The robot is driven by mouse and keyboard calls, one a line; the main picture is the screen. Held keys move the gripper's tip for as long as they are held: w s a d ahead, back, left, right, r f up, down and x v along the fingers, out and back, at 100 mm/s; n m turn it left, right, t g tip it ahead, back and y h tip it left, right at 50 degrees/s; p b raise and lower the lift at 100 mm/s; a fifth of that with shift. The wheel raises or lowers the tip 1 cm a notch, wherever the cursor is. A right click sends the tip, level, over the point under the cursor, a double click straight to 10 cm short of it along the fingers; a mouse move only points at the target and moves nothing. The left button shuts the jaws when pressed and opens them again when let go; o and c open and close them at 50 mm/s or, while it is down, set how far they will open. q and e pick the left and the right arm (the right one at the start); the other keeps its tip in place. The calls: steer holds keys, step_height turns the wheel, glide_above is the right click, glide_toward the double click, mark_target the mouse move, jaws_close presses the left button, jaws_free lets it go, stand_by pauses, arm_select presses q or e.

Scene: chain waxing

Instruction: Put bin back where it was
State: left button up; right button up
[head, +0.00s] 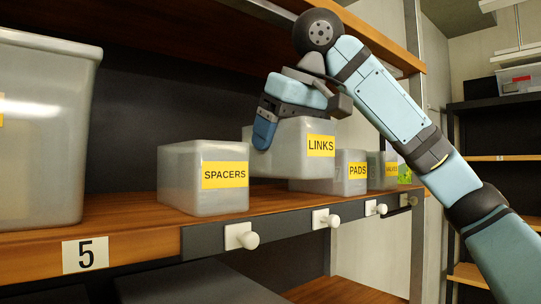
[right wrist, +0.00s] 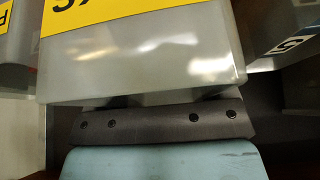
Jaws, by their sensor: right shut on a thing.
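The grey translucent LINKS bin (head: 290,158) with a yellow label hangs in my right gripper (head: 275,122), which is shut on its upper left side. One blue finger shows outside the bin; the other finger is hidden. The bin's bottom appears a little above the wooden shelf (head: 130,232), between the SPACERS bin (head: 190,178) and the PADS bin (head: 325,187). In the right wrist view the held bin (right wrist: 150,65) fills the middle, above a finger. My left gripper is out of view.
A large grey bin (head: 45,140) stands at the left. The VALVES-like small bin (head: 376,172) stands beyond PADS. White knobs (head: 241,236) line the shelf's front edge. An upper wooden shelf (head: 215,22) limits height. A shelf post (head: 416,220) stands at the right.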

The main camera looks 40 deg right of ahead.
mark_target(271, 157)
steer(key=shift+w+a+r, duration=0.1)
steer(key=shift+w, duration=1.3)
step_height(271, 157, down, 3)
steer(key=shift+w+r+p, duration=0.1)
steer(key=shift+r+p, duration=0.05)
steer(key=shift+p, duration=0.55)
steer(key=shift+f, duration=0.6)
steer(key=o, duration=1.3)
steer(key=shift+c, duration=0.2)
